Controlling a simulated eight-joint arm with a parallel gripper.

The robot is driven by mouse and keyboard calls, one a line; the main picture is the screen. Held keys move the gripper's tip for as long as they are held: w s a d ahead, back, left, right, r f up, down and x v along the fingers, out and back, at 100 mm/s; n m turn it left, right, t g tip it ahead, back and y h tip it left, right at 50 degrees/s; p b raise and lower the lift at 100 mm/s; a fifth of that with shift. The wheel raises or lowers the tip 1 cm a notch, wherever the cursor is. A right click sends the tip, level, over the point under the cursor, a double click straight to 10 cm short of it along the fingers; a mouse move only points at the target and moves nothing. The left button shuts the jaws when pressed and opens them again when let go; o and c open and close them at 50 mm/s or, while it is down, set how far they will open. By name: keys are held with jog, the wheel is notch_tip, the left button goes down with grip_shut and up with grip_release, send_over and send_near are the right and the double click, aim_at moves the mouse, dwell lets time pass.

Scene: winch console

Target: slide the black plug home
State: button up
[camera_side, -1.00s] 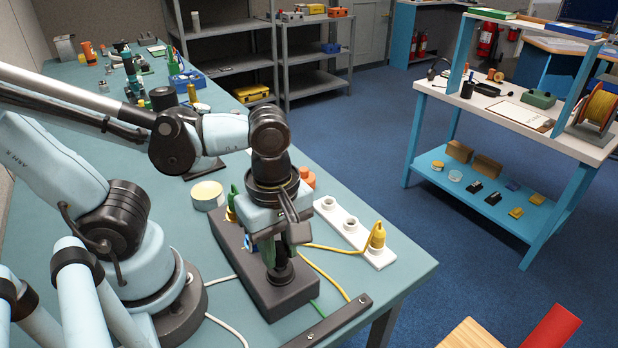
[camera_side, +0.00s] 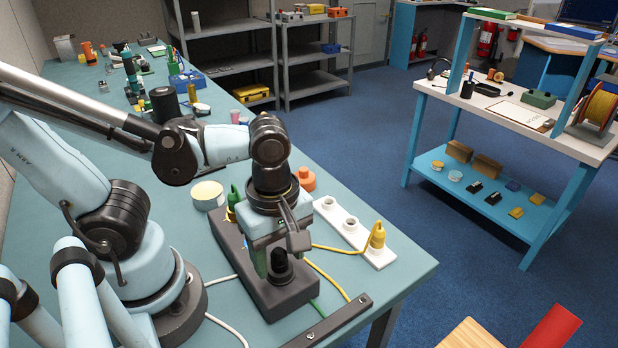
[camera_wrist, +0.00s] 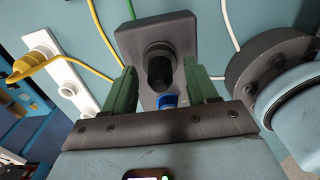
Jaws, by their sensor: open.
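The black plug (camera_side: 281,264) stands upright at the near end of the dark grey console block (camera_side: 293,294). The wrist view shows the plug (camera_wrist: 161,72) over a round collar on the block (camera_wrist: 183,35). How deep it sits I cannot tell. My gripper (camera_wrist: 160,68) is open, with one green finger on each side of the plug and visible gaps between. In the side view my gripper is above the near end of the block and hides part of it.
A green plug (camera_side: 233,197) stands at the block's far end. A blue part (camera_wrist: 168,100) shows on the block in the wrist view. A white strip (camera_side: 352,238) with sockets and a yellow plug (camera_side: 378,236) lies to the right. Cables and a dark bar (camera_side: 330,322) lie nearby.

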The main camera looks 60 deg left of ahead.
aim_at(282, 246)
jog(key=shift+r, duration=0.1)
notch_tip(282, 246, up, 12)
dwell(0.8)
jog(key=w+a+f+m+t, duration=0.2)
jog(key=w+a+m+t, duration=0.1)
jog(key=m, duration=0.6)
jog(key=w+a+f+m+t, duration=0.3)
jog(key=w+a+m+t, duration=0.1)
jog(key=w+m, duration=0.3)
jog(key=shift+a+f+m, duration=0.35)
jog(key=shift+a+m, duration=0.15)
jog(key=shift+m, duration=0.5)
